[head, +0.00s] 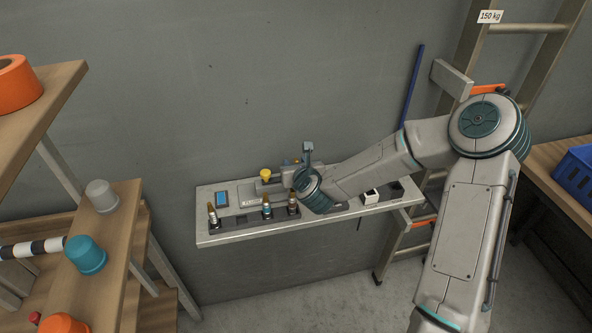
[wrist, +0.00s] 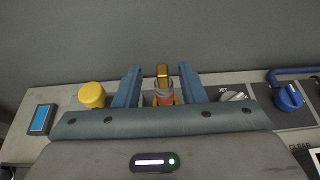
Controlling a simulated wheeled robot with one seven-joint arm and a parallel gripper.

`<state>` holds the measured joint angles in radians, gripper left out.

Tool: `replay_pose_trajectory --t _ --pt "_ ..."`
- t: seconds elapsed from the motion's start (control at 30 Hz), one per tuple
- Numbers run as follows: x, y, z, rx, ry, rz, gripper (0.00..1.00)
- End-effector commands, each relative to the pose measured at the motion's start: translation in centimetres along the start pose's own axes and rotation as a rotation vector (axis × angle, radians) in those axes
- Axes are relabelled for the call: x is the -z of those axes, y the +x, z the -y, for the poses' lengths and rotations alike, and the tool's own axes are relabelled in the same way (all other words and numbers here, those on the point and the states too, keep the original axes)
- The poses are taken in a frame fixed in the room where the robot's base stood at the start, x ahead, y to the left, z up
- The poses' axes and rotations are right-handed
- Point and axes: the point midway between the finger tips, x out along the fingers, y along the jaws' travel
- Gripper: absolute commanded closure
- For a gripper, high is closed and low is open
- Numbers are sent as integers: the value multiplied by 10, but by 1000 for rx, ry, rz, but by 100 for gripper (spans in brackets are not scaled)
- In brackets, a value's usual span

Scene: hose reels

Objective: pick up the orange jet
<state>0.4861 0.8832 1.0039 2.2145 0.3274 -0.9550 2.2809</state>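In the wrist view the orange jet (wrist: 165,100) has a brass tip, a grey collar and an orange band. It stands between the two blue fingers of my gripper (wrist: 160,76), with a gap visible on each side. My gripper is open around it. The jet's lower part is hidden behind the gripper body. In the head view my gripper (head: 299,160) is over the back middle of the wall shelf (head: 300,228), and my wrist hides most of what is there.
Several nozzles stand in a dark rack (head: 240,221) along the shelf's front. A yellow knob (wrist: 92,95) is left of the fingers. A grey knob (wrist: 233,96) marked JET and a blue valve handle (wrist: 290,97) are to the right. A blue-screened device (head: 222,199) lies at the left end.

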Motion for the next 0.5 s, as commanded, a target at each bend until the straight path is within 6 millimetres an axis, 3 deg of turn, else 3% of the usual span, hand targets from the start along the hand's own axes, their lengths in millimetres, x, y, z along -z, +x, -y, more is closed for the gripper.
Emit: replay_pose_trajectory --t 0.2,0.5 --pt "-1 26 2 -1 1 0 63" --pt "1 32 2 -1 0 1 63"
